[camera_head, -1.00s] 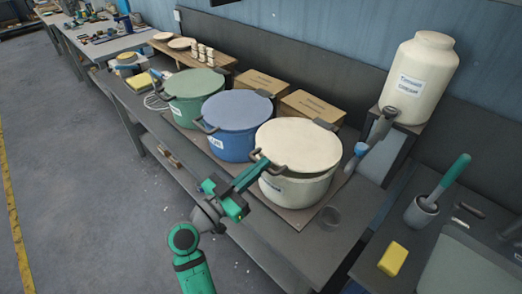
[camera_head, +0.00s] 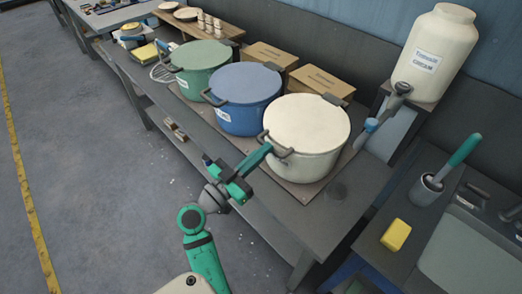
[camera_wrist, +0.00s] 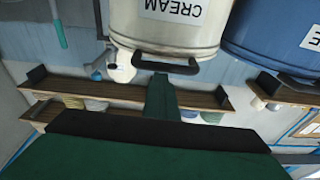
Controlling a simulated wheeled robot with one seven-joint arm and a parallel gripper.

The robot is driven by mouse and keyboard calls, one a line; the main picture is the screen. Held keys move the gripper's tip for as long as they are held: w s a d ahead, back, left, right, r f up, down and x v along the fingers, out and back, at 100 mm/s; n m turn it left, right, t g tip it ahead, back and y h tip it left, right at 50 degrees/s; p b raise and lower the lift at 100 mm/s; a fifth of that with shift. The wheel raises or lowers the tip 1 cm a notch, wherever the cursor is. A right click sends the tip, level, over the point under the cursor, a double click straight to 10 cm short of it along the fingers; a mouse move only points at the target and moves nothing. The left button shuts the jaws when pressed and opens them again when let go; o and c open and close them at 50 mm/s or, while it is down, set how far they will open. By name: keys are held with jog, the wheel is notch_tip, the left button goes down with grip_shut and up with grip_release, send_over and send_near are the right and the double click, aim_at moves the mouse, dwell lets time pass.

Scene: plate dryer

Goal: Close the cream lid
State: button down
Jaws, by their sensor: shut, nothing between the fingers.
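The cream lid (camera_head: 308,117) lies over the cream pot (camera_head: 312,165) at the right end of the row. It looks level, with no clear gap at its rim in the head view. My gripper (camera_head: 266,150) is shut and empty at the dark front handle (camera_head: 278,147) on the pot's left side. The wrist view shows the cream pot (camera_wrist: 185,30) upside down. There the shut gripper fingers (camera_wrist: 161,90) reach up to the dark handle (camera_wrist: 166,65); I cannot tell whether they touch it.
A blue-lidded pot (camera_head: 241,100) and a green-lidded pot (camera_head: 201,70) stand to the left, both covered. Two cardboard boxes are behind. A large cream jar (camera_head: 433,55) stands at the back right. A yellow sponge (camera_head: 396,235) lies on the right counter. The floor at left is clear.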

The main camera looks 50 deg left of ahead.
jog(key=s+f, duration=0.1)
jog(key=s, duration=0.8)
jog(key=shift+s+d, duration=0.25)
jog(key=shift+d, duration=0.2)
